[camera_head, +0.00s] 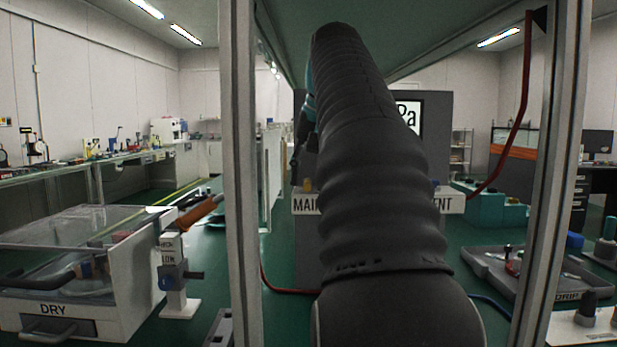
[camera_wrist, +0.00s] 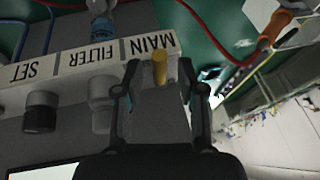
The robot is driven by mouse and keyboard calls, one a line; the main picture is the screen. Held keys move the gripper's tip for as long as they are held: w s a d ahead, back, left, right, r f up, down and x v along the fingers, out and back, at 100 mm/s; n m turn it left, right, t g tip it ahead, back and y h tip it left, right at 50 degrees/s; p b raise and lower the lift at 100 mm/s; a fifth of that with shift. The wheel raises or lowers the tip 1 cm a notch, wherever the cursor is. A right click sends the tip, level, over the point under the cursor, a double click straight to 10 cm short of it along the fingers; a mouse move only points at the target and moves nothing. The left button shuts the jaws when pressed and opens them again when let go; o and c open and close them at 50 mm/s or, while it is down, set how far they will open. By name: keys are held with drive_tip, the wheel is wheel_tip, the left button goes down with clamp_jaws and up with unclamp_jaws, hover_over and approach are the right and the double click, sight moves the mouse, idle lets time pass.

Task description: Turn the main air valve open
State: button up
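The main air valve shows in the wrist view as a short yellow handle (camera_wrist: 160,74) beside the upside-down word MAIN on a white label strip (camera_wrist: 70,64). My gripper (camera_wrist: 160,61) is open, with one finger on each side of the handle and a visible gap on both sides. In the head view a small yellow-orange piece (camera_head: 308,185) shows above the MAIN end of the strip. My arm hides most of the grey panel (camera_head: 440,130) and the middle of the strip there.
In the wrist view a dark knob (camera_wrist: 40,112) and a grey knob (camera_wrist: 102,108) are by SET and FILTER. An orange-handled tool (camera_wrist: 274,28) and a red hose (camera_wrist: 215,50) lie nearby. In the head view metal posts (camera_head: 241,170) frame my arm; a clear DRY box (camera_head: 80,255) stands left.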

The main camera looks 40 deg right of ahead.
clamp_jaws()
drive_tip(key=shift+w+a+m+h+p, duration=0.2)
drive_tip(key=shift+a+m+h+p, duration=0.15)
drive_tip(key=shift+m+p, duration=0.3)
drive_tip(key=shift+w+a+m+h, duration=0.15)
drive_tip(key=shift+w+m+h, duration=0.1)
drive_tip(key=shift+m, duration=0.6)
unclamp_jaws()
